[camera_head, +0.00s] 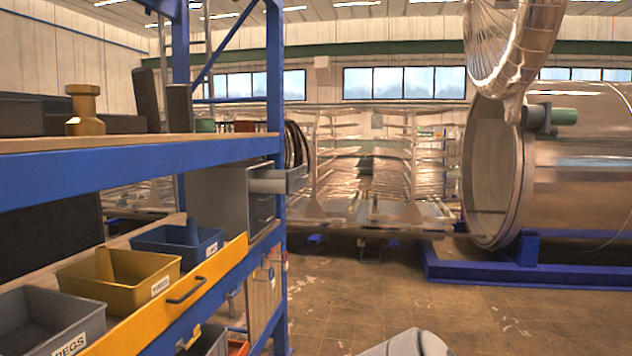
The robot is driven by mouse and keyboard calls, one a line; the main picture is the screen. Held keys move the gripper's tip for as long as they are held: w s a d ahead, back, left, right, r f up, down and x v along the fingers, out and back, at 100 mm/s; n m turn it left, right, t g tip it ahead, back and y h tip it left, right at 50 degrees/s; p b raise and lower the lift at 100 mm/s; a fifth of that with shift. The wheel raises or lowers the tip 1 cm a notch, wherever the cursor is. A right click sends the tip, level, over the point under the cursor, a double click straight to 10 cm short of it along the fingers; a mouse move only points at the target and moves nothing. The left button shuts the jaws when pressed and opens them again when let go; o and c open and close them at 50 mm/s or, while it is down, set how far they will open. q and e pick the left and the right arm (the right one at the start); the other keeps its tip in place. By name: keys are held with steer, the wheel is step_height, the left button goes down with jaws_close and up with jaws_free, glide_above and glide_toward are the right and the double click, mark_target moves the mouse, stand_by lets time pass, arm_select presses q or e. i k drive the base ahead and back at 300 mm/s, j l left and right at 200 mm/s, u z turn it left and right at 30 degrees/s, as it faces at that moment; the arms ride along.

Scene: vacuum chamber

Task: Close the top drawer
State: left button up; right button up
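A drawer with a yellow front (165,306) and a dark bar handle (186,289) is on the blue shelf rack at the lower left. Several bins sit behind its front. Higher up, a grey cabinet (222,203) stands under the rack's upper shelf, and a small grey drawer (278,181) sticks out of it to the right, past the rack's post. I cannot tell which of the two is the top drawer. Neither of my grippers is in view.
A grey bin (42,318), a yellow bin (125,290) and a blue bin (178,250) line the drawer. The blue post (276,80) stands beside the small grey drawer. Open floor (370,295) lies to the right, before a large metal chamber (580,165).

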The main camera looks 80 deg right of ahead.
mark_target(270, 180)
steer(key=z, duration=2.5)
steer(key=i+u, duration=0.1)
steer(key=i, duration=1.05)
